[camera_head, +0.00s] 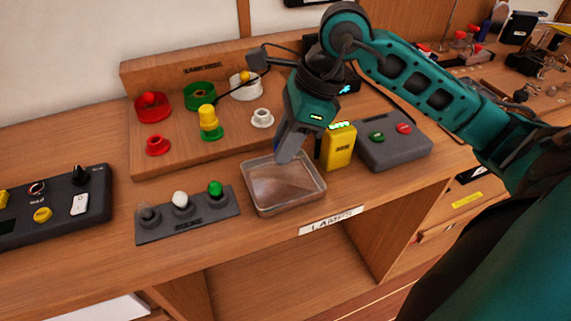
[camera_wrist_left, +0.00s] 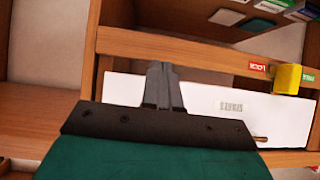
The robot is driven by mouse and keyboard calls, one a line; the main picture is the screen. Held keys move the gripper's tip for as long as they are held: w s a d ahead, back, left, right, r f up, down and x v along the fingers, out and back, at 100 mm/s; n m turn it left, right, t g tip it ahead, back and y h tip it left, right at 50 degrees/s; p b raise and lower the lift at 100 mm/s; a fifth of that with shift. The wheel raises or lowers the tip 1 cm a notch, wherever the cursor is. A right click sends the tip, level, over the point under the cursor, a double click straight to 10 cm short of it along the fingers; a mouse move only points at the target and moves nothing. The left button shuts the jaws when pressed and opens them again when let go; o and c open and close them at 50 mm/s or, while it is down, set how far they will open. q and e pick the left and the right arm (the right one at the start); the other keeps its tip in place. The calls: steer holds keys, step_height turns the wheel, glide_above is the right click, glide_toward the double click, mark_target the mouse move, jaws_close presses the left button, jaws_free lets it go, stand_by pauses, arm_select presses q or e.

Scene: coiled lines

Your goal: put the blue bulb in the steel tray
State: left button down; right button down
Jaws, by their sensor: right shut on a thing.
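The steel tray (camera_head: 262,210) is a shallow, square, shiny tray near the front edge of the bench, and it looks empty. My right gripper (camera_head: 284,155) points down over the tray's back edge, with its fingertips above the tray. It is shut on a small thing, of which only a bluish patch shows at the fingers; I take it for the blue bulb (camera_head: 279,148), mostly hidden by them. In the left wrist view my left gripper (camera_wrist_left: 163,72) has its fingers together with nothing seen between them.
A grey rack (camera_head: 188,223) with a grey, a white and a green bulb stands left of the tray. A yellow box (camera_head: 339,147) and a grey button box (camera_head: 393,146) stand close on its right. A wooden lamp board (camera_head: 180,160) with coloured sockets lies behind.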

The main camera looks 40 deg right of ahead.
steer(key=shift+f, duration=2.55)
steer(key=shift+f+b, duration=0.1)
steer(key=shift+b, duration=0.2)
steer(key=shift+f, duration=0.15)
steer(key=c, duration=0.9)
jaws_free()
steer(key=shift+d+r, duration=0.1)
steer(key=shift+r, duration=0.4)
steer(key=v, duration=1.1)
steer(key=shift+s+d+r+p, duration=0.1)
steer(key=shift+r+p, duration=0.1)
steer(key=shift+p, duration=0.2)
